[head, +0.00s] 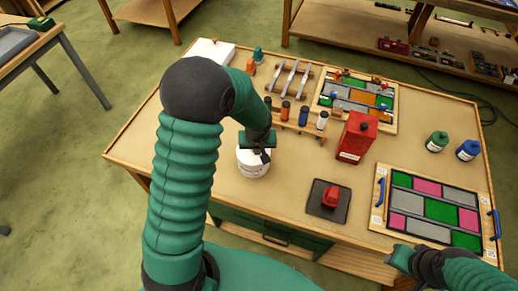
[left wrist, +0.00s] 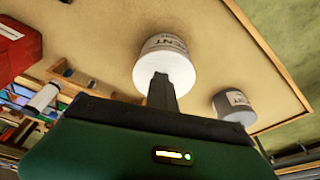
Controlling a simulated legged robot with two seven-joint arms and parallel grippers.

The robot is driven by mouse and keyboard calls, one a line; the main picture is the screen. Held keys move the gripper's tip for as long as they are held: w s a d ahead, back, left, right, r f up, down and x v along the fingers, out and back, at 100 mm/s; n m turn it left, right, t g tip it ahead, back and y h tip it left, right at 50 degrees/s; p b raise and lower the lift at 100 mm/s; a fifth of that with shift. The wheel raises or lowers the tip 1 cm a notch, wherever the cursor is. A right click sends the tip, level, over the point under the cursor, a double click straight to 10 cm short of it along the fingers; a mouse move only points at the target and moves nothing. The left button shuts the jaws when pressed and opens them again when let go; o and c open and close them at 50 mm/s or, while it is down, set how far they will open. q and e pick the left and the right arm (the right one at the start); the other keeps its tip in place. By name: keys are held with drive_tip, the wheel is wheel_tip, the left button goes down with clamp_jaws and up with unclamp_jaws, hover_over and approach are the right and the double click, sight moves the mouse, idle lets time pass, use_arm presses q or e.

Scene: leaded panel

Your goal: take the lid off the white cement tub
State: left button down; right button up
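The white cement tub (head: 252,165) stands on the workbench in the head view, with my left gripper (head: 264,154) just above it. In the left wrist view the tub (left wrist: 166,72) shows its pale lid and a grey label with dark letters. A dark finger of my left gripper (left wrist: 161,88) overlaps the lid's edge in that view. I cannot tell whether it touches the lid, nor how far apart the fingers are. My right gripper (head: 396,260) is near the bench's front right edge, away from the tub; its opening is unclear.
A second, greyer labelled tub (left wrist: 234,106) stands beside it in the wrist view. A red can (head: 357,137), a black pad (head: 316,207) with a red object, a rack of small bottles (head: 302,129) and a leaded panel (head: 437,208) share the bench (head: 190,190). Bare wood lies around the tub.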

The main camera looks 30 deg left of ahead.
use_arm(q)
drive_tip(key=s+d+r+b, duration=0.1)
drive_tip(key=s+r+b, duration=0.1)
drive_tip(key=s, duration=1.2)
drive_tip(key=shift+d+b, duration=0.4)
drive_tip(key=shift+b, duration=0.2)
drive_tip(key=shift+c, duration=2.2)
unclamp_jaws()
